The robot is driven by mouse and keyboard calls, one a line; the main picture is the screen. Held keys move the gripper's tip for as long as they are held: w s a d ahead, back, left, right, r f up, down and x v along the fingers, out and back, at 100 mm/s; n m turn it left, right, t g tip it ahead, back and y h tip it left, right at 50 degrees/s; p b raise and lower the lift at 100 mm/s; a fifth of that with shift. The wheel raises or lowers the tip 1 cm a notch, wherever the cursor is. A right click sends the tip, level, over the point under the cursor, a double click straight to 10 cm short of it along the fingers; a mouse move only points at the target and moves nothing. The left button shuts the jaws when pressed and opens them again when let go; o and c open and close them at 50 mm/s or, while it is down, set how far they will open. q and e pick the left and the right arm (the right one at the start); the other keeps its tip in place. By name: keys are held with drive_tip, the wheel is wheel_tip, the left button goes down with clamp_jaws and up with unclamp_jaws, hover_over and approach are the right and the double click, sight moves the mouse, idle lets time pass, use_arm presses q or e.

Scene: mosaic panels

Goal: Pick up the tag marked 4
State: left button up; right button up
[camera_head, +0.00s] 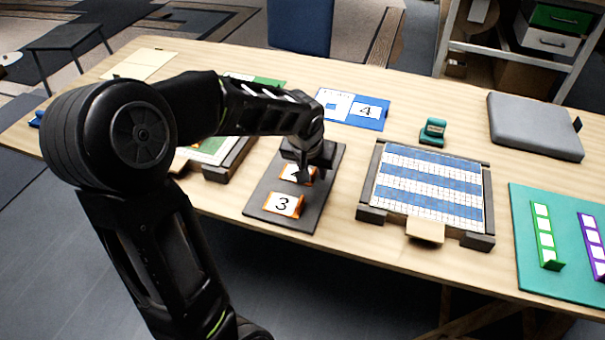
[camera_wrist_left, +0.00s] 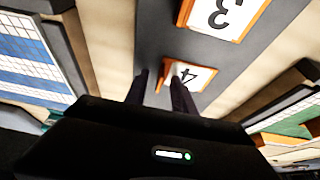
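The tag marked 4 (camera_head: 291,171) is a white card with an orange edge on a dark grey board (camera_head: 257,191). It also shows in the left wrist view (camera_wrist_left: 200,76), partly covered by a finger. The tag marked 3 (camera_head: 283,205) lies nearer the board's front edge and shows in the wrist view (camera_wrist_left: 222,14). My left gripper (camera_head: 307,178) is low over the board at the tag marked 4 and hides part of it. In the wrist view its fingers (camera_wrist_left: 160,84) are apart, one overlapping the tag's edge; contact cannot be told. My right gripper is not in view.
A blue-and-white mosaic panel (camera_head: 428,184) in a dark frame is right of the board. A blue card marked 4 (camera_head: 367,112) and a small green stamp-like object (camera_head: 433,130) are behind. A teal mat (camera_head: 563,278) with green and purple strips is at right; a grey cushion (camera_head: 535,125) is behind it.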

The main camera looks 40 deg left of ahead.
use_arm(q)
drive_tip(key=shift+c, duration=0.4)
clamp_jaws()
idle(0.4)
